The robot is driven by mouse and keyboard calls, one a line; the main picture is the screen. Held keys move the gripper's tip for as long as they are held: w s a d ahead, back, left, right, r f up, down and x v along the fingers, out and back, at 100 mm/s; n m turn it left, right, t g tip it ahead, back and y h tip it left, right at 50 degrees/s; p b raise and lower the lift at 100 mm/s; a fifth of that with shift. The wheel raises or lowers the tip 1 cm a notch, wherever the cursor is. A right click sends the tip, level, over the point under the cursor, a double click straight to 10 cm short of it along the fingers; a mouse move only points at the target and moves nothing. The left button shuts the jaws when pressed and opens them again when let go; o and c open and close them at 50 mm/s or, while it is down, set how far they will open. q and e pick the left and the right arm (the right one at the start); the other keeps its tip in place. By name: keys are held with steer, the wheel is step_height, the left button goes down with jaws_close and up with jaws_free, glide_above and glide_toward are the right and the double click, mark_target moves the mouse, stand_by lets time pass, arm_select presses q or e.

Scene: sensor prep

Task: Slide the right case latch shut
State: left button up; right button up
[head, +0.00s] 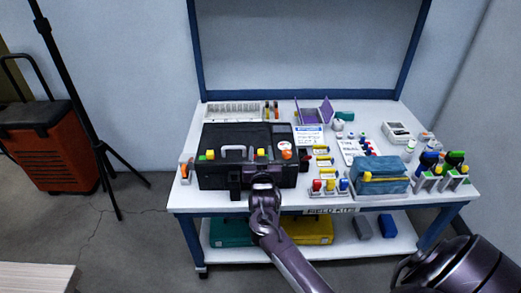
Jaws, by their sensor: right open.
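My right gripper (264,180) is at the case's front, right of the middle. It is open, but its fingers are small and dark against the case; I cannot tell whether they touch it. The right latch is not clearly seen and may be hidden behind my gripper. My left gripper is out of view.
Small coloured pieces, one orange (287,154), show along the case. A purple open box (314,113) stands behind. The lower shelf (345,246) holds bins.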

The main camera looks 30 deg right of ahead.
steer(key=shift+x, duration=1.25)
jaws_close()
